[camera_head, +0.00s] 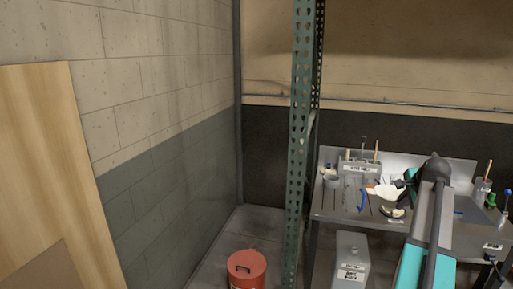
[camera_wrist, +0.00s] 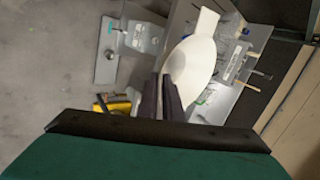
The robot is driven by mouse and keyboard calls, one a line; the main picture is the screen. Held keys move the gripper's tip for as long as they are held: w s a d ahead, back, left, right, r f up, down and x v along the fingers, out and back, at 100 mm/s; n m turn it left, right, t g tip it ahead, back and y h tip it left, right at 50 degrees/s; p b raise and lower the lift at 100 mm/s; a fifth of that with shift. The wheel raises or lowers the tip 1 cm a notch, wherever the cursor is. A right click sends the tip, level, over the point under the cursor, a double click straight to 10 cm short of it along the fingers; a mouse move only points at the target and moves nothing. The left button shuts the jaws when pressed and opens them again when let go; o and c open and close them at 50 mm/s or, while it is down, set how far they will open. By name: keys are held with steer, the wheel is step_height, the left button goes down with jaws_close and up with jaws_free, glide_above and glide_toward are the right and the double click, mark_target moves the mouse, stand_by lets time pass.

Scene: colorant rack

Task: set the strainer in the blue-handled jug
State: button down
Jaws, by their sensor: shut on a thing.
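The strainer (camera_head: 388,191) is a white cone, held in the air over the bench. It also shows large in the wrist view (camera_wrist: 197,62). My gripper (camera_head: 406,186) is shut on the near edge of the strainer; its dark fingers (camera_wrist: 171,92) pinch it in the wrist view. The blue handle of the jug (camera_head: 362,201) shows on the bench, left of the strainer. The jug's body is pale and hard to make out. In the wrist view the strainer covers most of what lies below, with a small blue patch beside it that I cannot identify.
The metal bench (camera_head: 335,215) holds a labelled grey box (camera_head: 359,170) with upright sticks behind the jug. A jar with a brush (camera_head: 481,190) stands at the right. A green post (camera_head: 299,130) rises left of the bench. A red bucket (camera_head: 246,268) stands on the floor.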

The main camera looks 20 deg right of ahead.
steer(key=w+a+f+n+y, duration=0.1)
steer(key=w+a+f+n, duration=0.15)
steer(key=w+a, duration=0.6)
steer(key=w+a+f+n+y, duration=0.2)
steer(key=w+a+f, duration=0.15)
steer(key=a, duration=1.05)
steer(key=w+a+f+n+y, duration=0.1)
steer(key=w+a+f+n, duration=0.3)
steer(key=a, duration=0.7)
steer(key=s+a+f+n+g+y, duration=0.1)
steer(key=a+n+y, duration=0.1)
steer(key=a, duration=0.7)
steer(key=s+a+f+n+g+y, duration=0.1)
steer(key=a+n, duration=0.3)
steer(key=a, duration=0.5)
steer(key=s+a+f+n+g+y+b, duration=0.1)
steer(key=s+a+f+n+y, duration=0.1)
steer(key=a, duration=0.7)
steer(key=shift+s+f+n+y, duration=0.15)
steer(key=shift+s+n+y, duration=0.2)
steer(key=shift+n, duration=0.2)
